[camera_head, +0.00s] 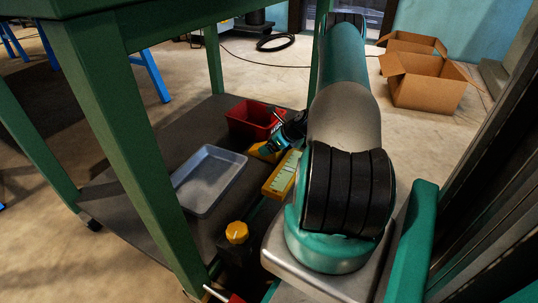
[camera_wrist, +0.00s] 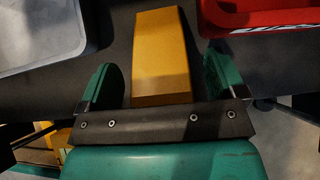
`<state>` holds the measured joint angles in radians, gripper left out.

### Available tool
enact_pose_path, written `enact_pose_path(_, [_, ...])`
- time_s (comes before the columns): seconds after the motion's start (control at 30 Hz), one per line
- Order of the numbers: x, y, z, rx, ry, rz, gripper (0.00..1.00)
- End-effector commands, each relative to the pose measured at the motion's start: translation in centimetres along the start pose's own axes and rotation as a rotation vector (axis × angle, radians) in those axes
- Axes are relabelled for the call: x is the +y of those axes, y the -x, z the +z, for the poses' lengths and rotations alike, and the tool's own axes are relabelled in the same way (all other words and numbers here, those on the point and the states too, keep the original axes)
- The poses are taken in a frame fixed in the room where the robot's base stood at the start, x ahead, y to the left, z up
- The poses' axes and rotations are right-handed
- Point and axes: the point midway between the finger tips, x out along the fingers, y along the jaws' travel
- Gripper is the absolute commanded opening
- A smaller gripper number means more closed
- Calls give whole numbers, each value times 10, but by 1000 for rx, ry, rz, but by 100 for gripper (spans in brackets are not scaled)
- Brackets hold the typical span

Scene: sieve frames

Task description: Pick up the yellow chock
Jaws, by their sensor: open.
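The yellow chock (camera_wrist: 161,50) is a wedge-like block with a sloped near face, lying on the dark lower shelf (camera_head: 135,170). In the wrist view it sits between the two green fingers of my gripper (camera_wrist: 161,82), with a gap on each side. My gripper is open and holds nothing. In the head view my gripper (camera_head: 274,146) is low over the shelf, and only a small part of the chock (camera_head: 258,153) shows beside it. The rest is hidden behind the gripper.
A grey tray (camera_head: 187,199) lies left of the chock and a red bin (camera_head: 240,124) stands behind it. A yellow item with a pale green face (camera_head: 281,178) lies close in front. A green table leg (camera_head: 125,150) stands at the left. Cardboard boxes (camera_head: 425,92) are on the floor behind.

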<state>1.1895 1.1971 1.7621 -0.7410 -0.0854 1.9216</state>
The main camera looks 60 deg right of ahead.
Motion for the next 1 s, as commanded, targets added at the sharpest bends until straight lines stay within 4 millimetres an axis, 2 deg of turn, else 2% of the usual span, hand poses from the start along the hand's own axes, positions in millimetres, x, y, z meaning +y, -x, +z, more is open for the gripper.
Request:
enact_pose_path(0.17, [0, 0, 1, 0, 0, 0, 89])
enact_pose_path(0.43, [0, 1, 1, 0, 0, 0, 27])
enact_pose_path(0.77, [0, 4, 5, -2, 1, -1, 26])
enact_pose_path(1.0, [0, 28, 28, -2, 2, -2, 26])
